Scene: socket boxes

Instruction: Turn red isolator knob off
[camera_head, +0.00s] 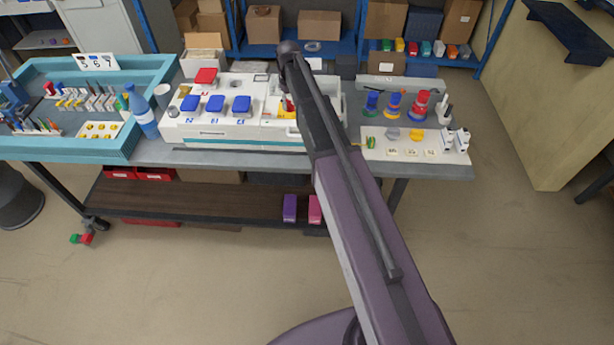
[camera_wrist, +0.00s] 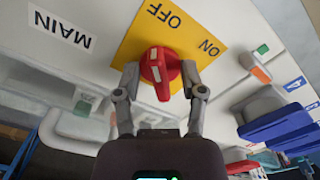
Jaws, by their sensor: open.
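The red isolator knob (camera_wrist: 160,82) sits on a yellow plate (camera_wrist: 133,40) marked OFF and ON, on the white socket box. Its raised grip runs roughly up and down in the wrist view, slightly tilted. I cannot tell which end is its pointer. My gripper (camera_wrist: 160,73) is open, with one finger on each side of the knob. The fingertips are close to the knob's sides; contact is unclear. In the head view a bit of the red knob (camera_head: 287,104) shows on the box (camera_head: 250,133), and my arm hides most of the gripper.
Blue-lidded sockets (camera_head: 215,104) and a red-lidded one (camera_head: 205,77) are left of the knob on the box. A MAIN label (camera_wrist: 62,28) is beside the plate.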

